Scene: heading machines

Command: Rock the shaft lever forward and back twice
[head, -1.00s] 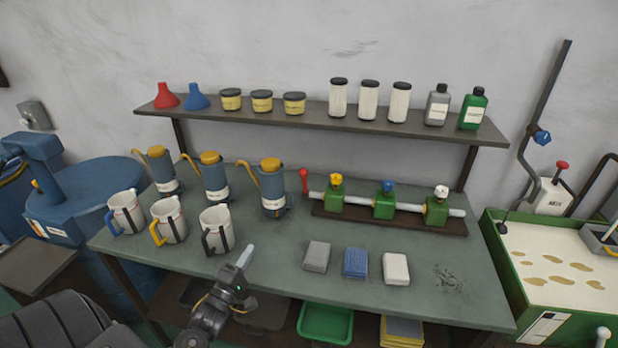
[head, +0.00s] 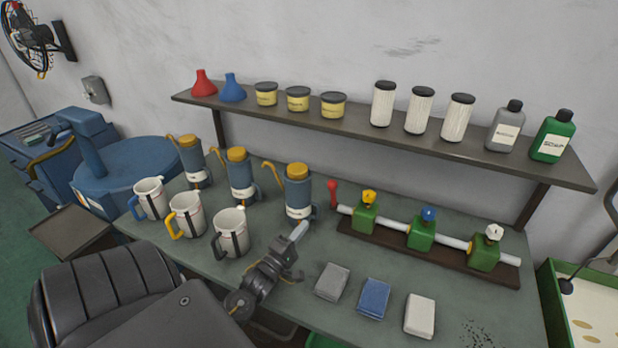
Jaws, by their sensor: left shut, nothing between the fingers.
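The shaft lever is a small red-knobbed handle (head: 332,190), standing roughly upright at the left end of the pale shaft (head: 454,242). The shaft runs through three green blocks with yellow, blue and white caps, on a brown base on the bench. My left gripper (head: 299,232) is shut and empty over the bench. In the head view it is below and left of the lever, in front of the right-hand blue oil can (head: 298,190), and apart from the lever. My right gripper is not in view.
Three mugs (head: 230,232) and more blue cans stand left of my gripper. A shelf (head: 350,128) with funnels, tins and bottles hangs behind.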

